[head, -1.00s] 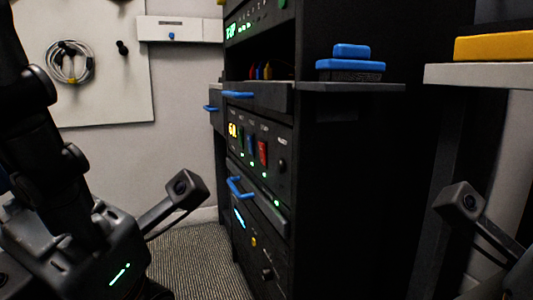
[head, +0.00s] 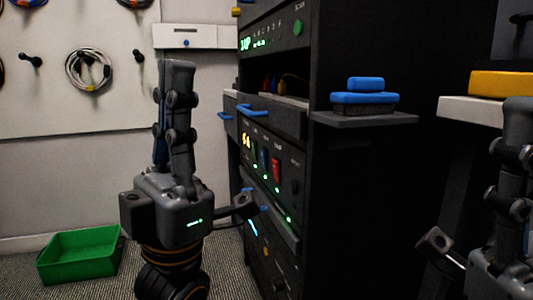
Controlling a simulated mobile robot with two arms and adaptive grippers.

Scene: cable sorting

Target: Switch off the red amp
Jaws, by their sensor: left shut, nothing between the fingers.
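The red upright module (head: 276,169), which I take for the red amp, sits in the black rack's front panel to the right of a blue one (head: 264,161). Small green lights glow below the row; I cannot tell which belongs to the red one. My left gripper (head: 177,68) points up in front of the wall, left of the rack, shut and empty, apart from the panel. My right gripper (head: 518,108) stands at the right edge, partly cut off; its jaw opening is unclear.
The rack (head: 345,210) has blue handles (head: 252,111) sticking out. A side shelf (head: 365,119) holds blue blocks (head: 365,98). A green bin (head: 80,254) is on the floor at left. A coiled cable (head: 89,70) hangs on the wall board.

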